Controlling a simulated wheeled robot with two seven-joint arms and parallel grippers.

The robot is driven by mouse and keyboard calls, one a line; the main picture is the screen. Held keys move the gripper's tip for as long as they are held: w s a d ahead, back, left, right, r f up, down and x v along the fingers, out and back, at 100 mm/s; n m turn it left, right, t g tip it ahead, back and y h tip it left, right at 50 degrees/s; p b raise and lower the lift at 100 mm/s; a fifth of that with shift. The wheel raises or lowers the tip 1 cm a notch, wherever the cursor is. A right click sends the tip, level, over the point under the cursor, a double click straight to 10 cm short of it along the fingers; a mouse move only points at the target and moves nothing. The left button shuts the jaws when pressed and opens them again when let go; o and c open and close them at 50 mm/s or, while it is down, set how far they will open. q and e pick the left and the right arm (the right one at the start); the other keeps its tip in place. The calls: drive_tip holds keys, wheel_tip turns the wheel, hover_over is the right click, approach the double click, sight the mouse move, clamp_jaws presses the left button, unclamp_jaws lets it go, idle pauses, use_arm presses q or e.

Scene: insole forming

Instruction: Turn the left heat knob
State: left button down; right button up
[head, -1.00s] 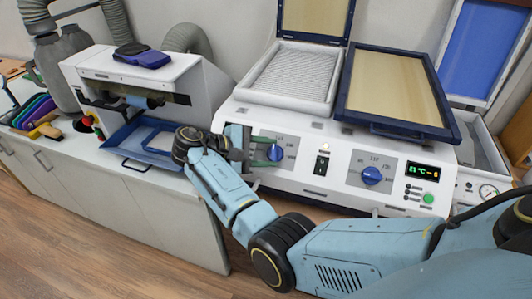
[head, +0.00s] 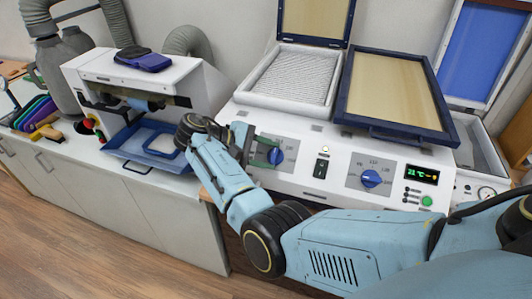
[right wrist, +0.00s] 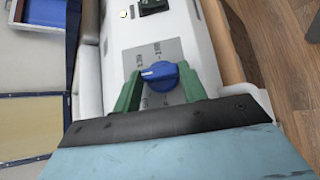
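The left heat knob (head: 276,156) is a blue dial on a grey scale plate, on the white front panel of the forming machine (head: 298,171). The knob's ridge lies roughly across from finger to finger. My left gripper is not in view.
A second blue knob (head: 371,179), a black switch (head: 321,168) and a green display (head: 422,175) are farther right on the panel. A blue tray (head: 135,150) and a white machine (head: 150,85) stand to the left. A blue-framed panel (head: 395,90) lies on top.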

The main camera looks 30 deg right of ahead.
drive_tip(key=o, duration=0.5)
drive_tip(key=shift+c, duration=0.2)
wheel_tip(320, 180, up, 3)
drive_tip(key=shift+p, duration=0.85)
wheel_tip(320, 180, up, 7)
